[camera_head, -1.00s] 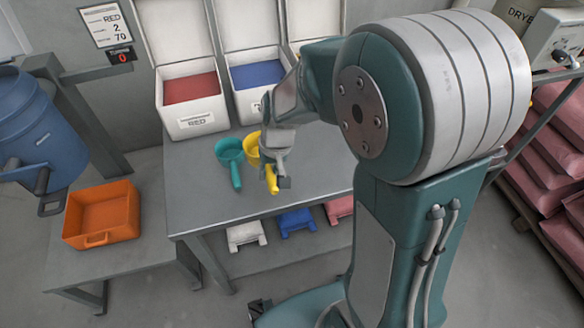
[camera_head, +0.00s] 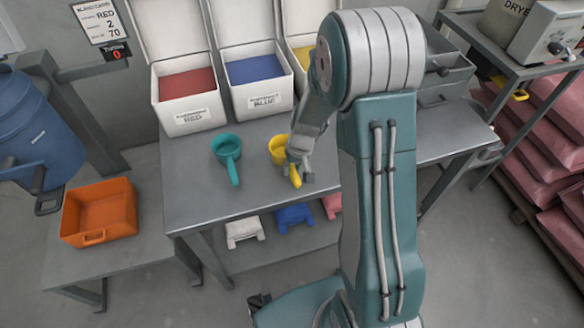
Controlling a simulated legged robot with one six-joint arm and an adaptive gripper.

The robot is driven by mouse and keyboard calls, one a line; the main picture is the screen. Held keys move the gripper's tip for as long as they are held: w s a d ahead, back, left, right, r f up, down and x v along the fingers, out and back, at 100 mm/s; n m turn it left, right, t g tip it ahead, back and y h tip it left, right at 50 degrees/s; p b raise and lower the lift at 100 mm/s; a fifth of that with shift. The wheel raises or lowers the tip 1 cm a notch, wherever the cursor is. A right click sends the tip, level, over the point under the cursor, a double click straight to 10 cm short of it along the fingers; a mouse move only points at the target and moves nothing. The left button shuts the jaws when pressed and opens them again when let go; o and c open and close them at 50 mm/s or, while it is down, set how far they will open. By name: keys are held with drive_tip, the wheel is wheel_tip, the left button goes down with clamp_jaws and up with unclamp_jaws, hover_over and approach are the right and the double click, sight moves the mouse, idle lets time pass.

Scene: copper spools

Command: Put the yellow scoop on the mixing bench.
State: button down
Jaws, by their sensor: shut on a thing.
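The yellow scoop (camera_head: 279,152) is at the middle of the grey table (camera_head: 200,200), in front of the blue and yellow bins. My gripper (camera_head: 298,168) is shut on its handle, which shows below the fingers. My gripper hides part of the scoop. I cannot tell whether the scoop touches the table or is just above it. A low grey bench (camera_head: 70,265) stands at the left; no label shows which surface is the mixing bench.
A teal scoop (camera_head: 227,148) lies left of the yellow one. Bins of red powder (camera_head: 188,85) and blue powder (camera_head: 255,70) stand behind. An orange tray (camera_head: 100,213) sits on the low bench, below a blue drum (camera_head: 35,130). Pink sacks (camera_head: 555,140) are stacked at right.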

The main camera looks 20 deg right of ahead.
drive_tip(key=c, duration=0.5)
unclamp_jaws()
wheel_tip(320, 180, up, 12)
drive_tip(key=d, duration=0.2)
drive_tip(key=s+a+r+t, duration=0.1)
drive_tip(key=s+r, duration=0.4)
drive_tip(key=s, duration=0.1)
drive_tip(key=s+a+r+t+h, duration=0.1)
drive_tip(key=s+r+t, duration=0.1)
drive_tip(key=s+r, duration=0.4)
drive_tip(key=s+r+t+h, duration=0.1)
drive_tip(key=s+r+t, duration=0.1)
drive_tip(key=s+r, duration=0.3)
drive_tip(key=shift+s+a+r, duration=0.15)
drive_tip(key=shift+s+a, duration=0.05)
drive_tip(key=shift+s, duration=0.6)
drive_tip(key=shift+s+a+r, duration=0.1)
drive_tip(key=shift+s+a, duration=0.1)
drive_tip(key=shift+s, duration=0.6)
